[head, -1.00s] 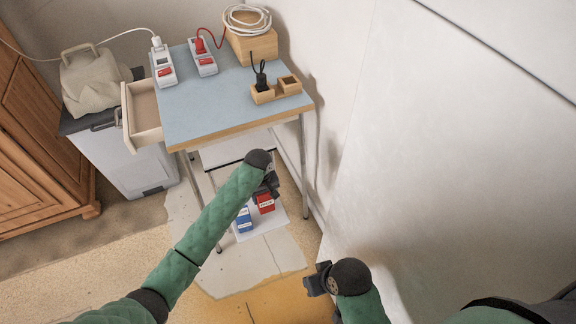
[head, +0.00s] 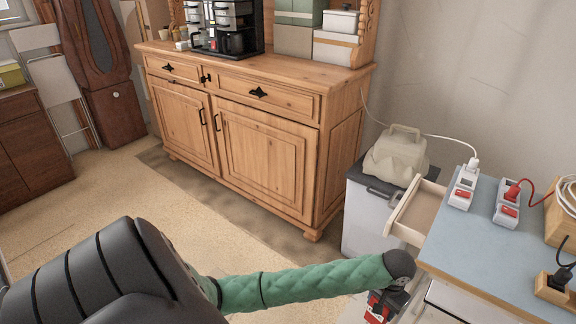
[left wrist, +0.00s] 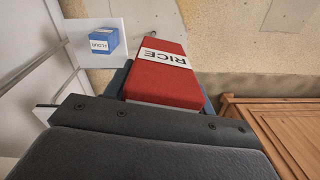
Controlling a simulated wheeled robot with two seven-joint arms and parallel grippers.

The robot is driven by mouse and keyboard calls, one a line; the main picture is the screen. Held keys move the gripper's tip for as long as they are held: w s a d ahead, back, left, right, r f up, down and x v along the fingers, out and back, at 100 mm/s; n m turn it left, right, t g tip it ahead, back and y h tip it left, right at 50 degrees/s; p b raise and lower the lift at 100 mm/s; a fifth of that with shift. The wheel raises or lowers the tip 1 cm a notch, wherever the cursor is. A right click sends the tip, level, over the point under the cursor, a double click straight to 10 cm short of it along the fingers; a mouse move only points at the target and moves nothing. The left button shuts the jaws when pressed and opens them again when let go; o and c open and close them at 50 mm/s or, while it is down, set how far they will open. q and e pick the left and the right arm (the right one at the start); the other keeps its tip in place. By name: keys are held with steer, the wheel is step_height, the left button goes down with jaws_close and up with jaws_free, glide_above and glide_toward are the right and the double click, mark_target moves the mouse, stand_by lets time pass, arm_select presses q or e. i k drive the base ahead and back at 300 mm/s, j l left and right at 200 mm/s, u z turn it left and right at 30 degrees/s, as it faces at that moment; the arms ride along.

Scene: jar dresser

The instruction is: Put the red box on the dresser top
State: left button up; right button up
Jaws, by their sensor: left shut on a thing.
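The red box (head: 375,316), labelled RICE, is held in my left gripper (head: 384,298), just below the wrist and near the blue-topped table. It fills the middle of the left wrist view (left wrist: 162,83), with the dark jaw against its near end. The far jaw is mostly hidden. The wooden dresser (head: 268,150) stands back and to the left of the gripper. The dresser top (head: 290,72) has a bare strip along its front. My right gripper is out of view.
A coffee machine (head: 228,28) and stacked boxes (head: 333,48) stand on the dresser top. The blue-topped table (head: 470,235) with an open drawer (head: 415,212) and a grey bin (head: 370,215) are at right. A blue flour box (left wrist: 104,42) sits on a white shelf.

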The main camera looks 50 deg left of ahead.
mark_target(304, 73)
steer(key=i+j+u, duration=0.15)
steer(key=u, duration=0.2)
steer(key=i+j+u, duration=0.75)
steer(key=i+j, duration=0.25)
steer(key=i+j+u, duration=0.45)
steer(key=i+j, duration=0.15)
steer(key=i, duration=0.15)
